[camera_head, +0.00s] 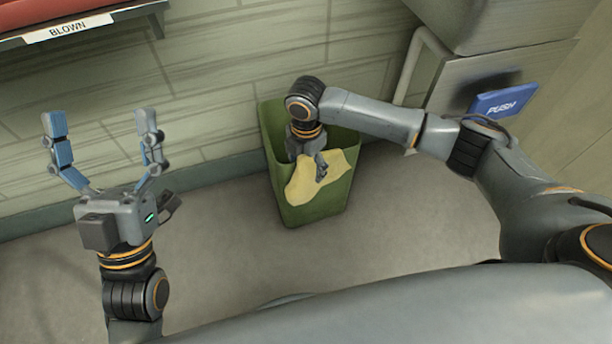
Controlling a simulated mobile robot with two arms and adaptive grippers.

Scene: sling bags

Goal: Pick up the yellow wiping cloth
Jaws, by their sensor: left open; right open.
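The yellow wiping cloth (304,188) hangs over the front side of a green bin (313,212), partly across its opening. My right gripper (320,168) points down at the bin's mouth, right at the cloth's upper part. Its fingers are small and partly hidden in this view, and they look open. I cannot tell whether they touch the cloth. My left gripper (98,128) is raised at the left, far from the cloth, with its two fingers spread wide and nothing between them.
A panelled wall (230,100) stands close behind the bin. A red shelf edge with a "BLOWN" label (68,28) juts out at the upper left. A blue "PUSH" plate (503,101) is on a metal unit at the right. The grey floor (225,235) left of the bin is clear.

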